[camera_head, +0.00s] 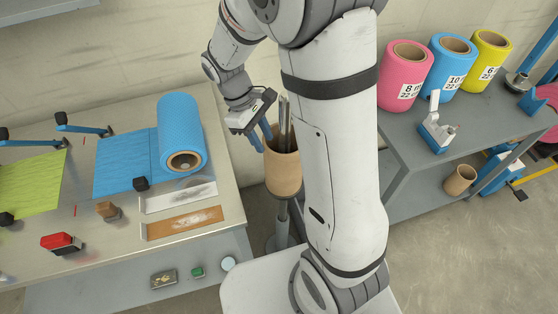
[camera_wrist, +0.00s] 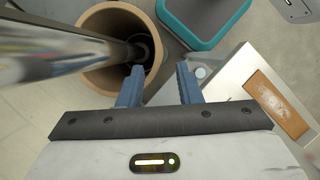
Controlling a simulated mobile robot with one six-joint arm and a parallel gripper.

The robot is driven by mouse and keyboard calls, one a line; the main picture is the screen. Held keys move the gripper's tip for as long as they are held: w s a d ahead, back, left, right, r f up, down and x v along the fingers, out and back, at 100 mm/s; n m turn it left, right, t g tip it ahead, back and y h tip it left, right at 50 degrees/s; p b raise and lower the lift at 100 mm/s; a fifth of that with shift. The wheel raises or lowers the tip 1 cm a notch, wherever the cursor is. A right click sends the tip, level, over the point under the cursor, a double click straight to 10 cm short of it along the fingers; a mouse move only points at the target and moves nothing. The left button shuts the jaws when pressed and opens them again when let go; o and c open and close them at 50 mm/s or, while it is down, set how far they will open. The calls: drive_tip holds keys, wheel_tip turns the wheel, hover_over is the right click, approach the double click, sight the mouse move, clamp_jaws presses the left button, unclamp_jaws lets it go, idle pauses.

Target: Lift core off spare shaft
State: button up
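A brown cardboard core (camera_head: 284,172) stands upright around the metal spare shaft (camera_head: 284,115), beside the table's right edge. In the wrist view, the core's open rim (camera_wrist: 87,72) shows at upper left, with the shiny shaft (camera_wrist: 55,55) rising through it, blurred and close. My gripper (camera_head: 262,136) is at the core's upper left rim. In the wrist view, my gripper (camera_wrist: 158,82) is open, its blue fingers apart. The left finger overlaps the core's opening and the right one lies outside, with the wall in line between them. I cannot tell whether either touches. My arm hides part of the core's right side.
A grey bench at right carries pink (camera_head: 402,78), blue (camera_head: 450,65) and yellow (camera_head: 489,55) rolls. Another core (camera_head: 460,179) sits on its lower shelf.

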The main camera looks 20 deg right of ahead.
sight(267, 149)
drive_tip(key=shift+x, duration=1.75)
drive_tip(key=shift+w+d, duration=0.1)
clamp_jaws()
